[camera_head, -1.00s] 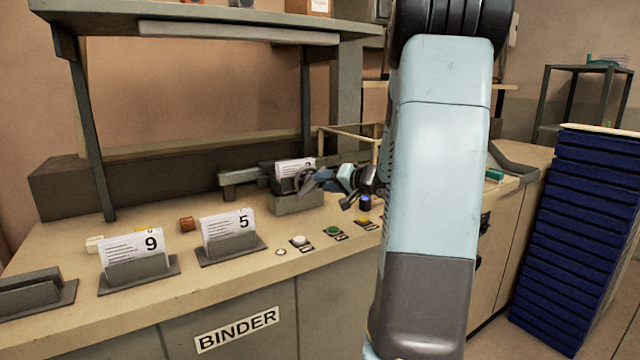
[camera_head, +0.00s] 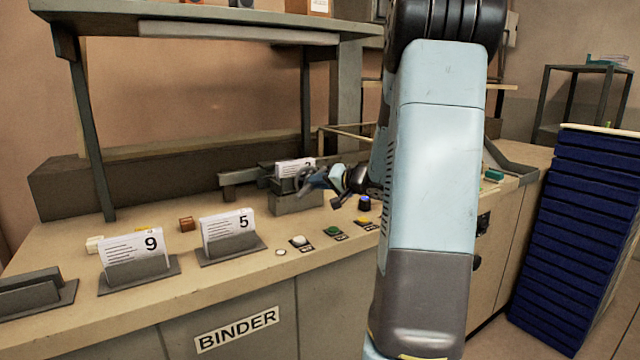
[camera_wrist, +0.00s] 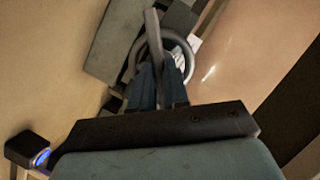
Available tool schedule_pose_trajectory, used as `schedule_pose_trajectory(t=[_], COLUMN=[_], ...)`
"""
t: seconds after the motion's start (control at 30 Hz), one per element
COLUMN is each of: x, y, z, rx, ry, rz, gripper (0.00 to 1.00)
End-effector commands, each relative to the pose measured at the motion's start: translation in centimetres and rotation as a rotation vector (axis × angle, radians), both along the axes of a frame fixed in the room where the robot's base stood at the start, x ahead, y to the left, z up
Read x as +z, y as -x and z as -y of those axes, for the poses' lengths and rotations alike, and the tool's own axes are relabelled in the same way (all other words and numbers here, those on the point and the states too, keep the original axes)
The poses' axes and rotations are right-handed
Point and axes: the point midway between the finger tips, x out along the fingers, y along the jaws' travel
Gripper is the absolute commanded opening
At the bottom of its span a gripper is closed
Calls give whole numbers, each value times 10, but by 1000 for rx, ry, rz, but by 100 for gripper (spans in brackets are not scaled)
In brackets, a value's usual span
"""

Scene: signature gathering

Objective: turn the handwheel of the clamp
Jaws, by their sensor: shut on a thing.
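The clamp (camera_head: 297,203) is a grey-green block on the binder bench, with a paper stack marked with a number held upright in it. Its handwheel (camera_wrist: 143,48) is a grey ring that shows in the wrist view, with a flat bar across it. My gripper (camera_wrist: 160,72) is shut on the handwheel's near rim. In the head view my gripper (camera_head: 308,180) reaches the clamp from the right, and the wheel is largely hidden behind the fingers.
White (camera_head: 299,241), green (camera_head: 332,231) and yellow (camera_head: 364,221) buttons line the front edge. A blue-lit black knob (camera_head: 364,203) stands near my wrist. Blue crates (camera_head: 575,230) are piled at right.

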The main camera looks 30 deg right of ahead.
Motion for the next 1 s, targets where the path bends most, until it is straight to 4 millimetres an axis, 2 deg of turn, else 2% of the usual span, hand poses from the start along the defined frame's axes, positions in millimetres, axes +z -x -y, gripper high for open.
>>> schedule_pose_trajectory(t=[0.53, 0.77, 1.0], x=[-3, -5, -9], y=[1, 1, 1], z=[2, 2, 4], rx=[-3, -1, -3], ry=[-55, -202, -424], rz=[-7, -12, -22], gripper=[0, 0, 0])
